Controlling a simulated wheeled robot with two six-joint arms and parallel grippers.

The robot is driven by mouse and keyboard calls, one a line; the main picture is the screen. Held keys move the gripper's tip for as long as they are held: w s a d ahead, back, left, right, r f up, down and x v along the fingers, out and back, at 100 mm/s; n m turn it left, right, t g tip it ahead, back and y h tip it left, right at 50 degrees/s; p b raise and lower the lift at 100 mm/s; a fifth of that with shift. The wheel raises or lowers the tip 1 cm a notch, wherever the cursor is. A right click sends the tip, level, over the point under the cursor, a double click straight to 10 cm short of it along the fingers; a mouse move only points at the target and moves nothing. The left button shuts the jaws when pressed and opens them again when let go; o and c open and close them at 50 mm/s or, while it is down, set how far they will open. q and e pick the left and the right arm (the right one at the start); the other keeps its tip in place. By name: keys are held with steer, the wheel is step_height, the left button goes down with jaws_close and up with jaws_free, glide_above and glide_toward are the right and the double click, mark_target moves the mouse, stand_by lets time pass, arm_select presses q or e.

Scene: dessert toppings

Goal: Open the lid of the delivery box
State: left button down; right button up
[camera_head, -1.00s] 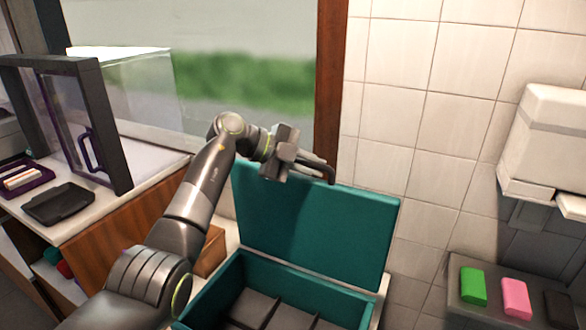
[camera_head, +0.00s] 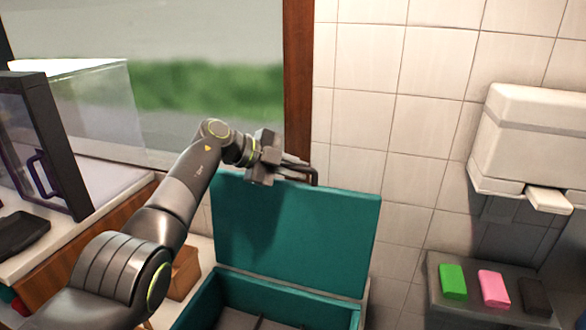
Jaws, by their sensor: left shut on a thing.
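The teal delivery box (camera_head: 262,284) stands low in the middle, its inside with dark dividers partly in view. Its teal lid (camera_head: 325,240) stands raised, nearly upright, along the back edge of the box. My right gripper is not in view.
A glass display case (camera_head: 80,110) with a dark frame stands on the counter at left. A tiled wall and window are behind the box. A white dispenser (camera_head: 530,140) hangs at right above green (camera_head: 452,281), pink (camera_head: 493,288) and dark blocks on a grey stand.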

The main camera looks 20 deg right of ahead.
arm_select(q)
steer(key=c, duration=1.7)
jaws_free()
steer(key=shift+w+a+r+b, duration=0.1)
steer(key=shift+a+r+b, duration=0.15)
steer(key=shift+a, duration=0.2)
steer(key=b+v, duration=0.6)
steer(key=v, duration=1)
steer(key=shift+a, duration=0.2)
steer(key=shift+r, duration=0.1)
